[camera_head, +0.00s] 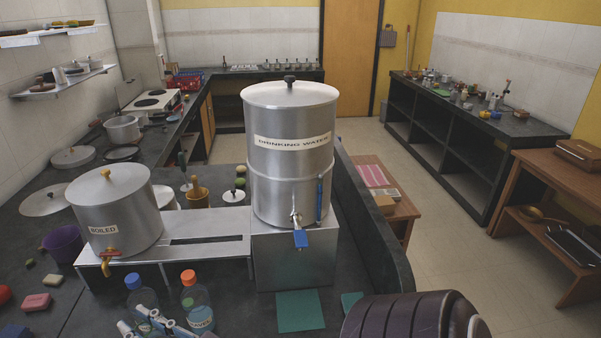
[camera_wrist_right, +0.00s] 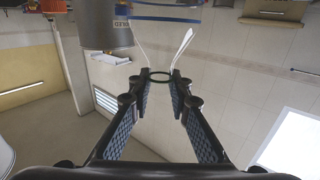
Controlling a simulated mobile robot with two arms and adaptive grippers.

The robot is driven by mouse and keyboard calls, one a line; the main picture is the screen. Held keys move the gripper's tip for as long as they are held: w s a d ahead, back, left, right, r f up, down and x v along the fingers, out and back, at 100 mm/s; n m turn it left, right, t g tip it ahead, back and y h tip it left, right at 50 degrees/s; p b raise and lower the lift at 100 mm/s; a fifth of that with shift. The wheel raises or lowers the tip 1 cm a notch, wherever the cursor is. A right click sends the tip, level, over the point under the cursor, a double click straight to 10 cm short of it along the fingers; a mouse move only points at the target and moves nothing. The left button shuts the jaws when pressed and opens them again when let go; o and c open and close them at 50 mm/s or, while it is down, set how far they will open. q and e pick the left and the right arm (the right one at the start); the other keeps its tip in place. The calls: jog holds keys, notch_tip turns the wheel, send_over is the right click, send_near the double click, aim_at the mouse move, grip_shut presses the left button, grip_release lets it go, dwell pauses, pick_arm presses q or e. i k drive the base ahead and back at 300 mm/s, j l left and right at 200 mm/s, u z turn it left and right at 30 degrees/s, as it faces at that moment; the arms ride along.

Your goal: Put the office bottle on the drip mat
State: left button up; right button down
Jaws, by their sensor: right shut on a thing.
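A clear bottle with a blue cap (camera_head: 136,282) stands at the lower left of the head view, partly hidden by my right gripper (camera_head: 158,322). My right gripper is shut on this bottle; it also shows in the wrist view (camera_wrist_right: 160,85), with a clear shape and a blue band beyond its fingertips. A clear bottle with an orange cap (camera_head: 197,307) stands close on the right. I cannot read which bottle is marked office. A flat teal drip mat (camera_head: 300,312) lies bare before the drinking-water canister's stand. My left gripper is out of view.
The steel drinking-water canister (camera_head: 290,160) with a blue tap stands on a metal block (camera_head: 294,262). A boiled-water canister (camera_head: 115,215) stands on a low metal stand to the left. A smaller teal piece (camera_head: 352,302) lies right of the mat. Sponges and a purple pot (camera_head: 63,244) lie at left.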

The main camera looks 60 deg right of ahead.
aim_at(299, 309)
jog(key=k+l+u, duration=0.15)
jog(key=k, duration=0.3)
jog(key=k+l+u, duration=0.1)
jog(key=k, duration=0.4)
jog(key=k+l+u, duration=0.15)
jog(key=k, duration=0.35)
jog(key=k+l, duration=0.15)
jog(key=l, duration=0.15)
jog(key=i+l, duration=0.15)
jog(key=l, duration=0.15)
jog(key=i+l, duration=0.15)
jog(key=l, duration=0.15)
jog(key=u, duration=0.05)
